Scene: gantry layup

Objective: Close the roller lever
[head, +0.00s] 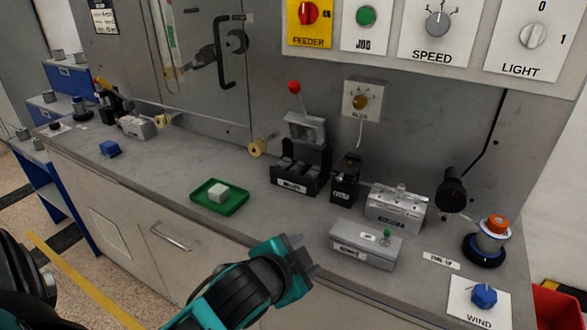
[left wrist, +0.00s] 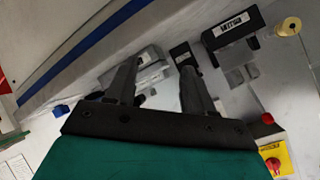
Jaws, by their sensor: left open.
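The roller lever is a red-knobbed lever (head: 294,87) standing up from a raised grey block (head: 304,128). The block sits above a black, labelled roller base (head: 298,181) holding dark rollers, with a gap between block and base. The same black base shows at the top of the left wrist view (left wrist: 233,28), and a red knob (left wrist: 267,118) shows at the right. My left gripper (head: 302,256) is open and empty, in front of the base and lower in the picture, apart from it. Its two fingers also show in the left wrist view (left wrist: 159,66). My right gripper is not in view.
A green tray (head: 232,205) with a pale block lies left of the base. A small black unit (head: 345,180), grey boxes (head: 368,247) and an orange-topped spool (head: 492,235) stand to the right. A control panel (head: 432,35) hangs above.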

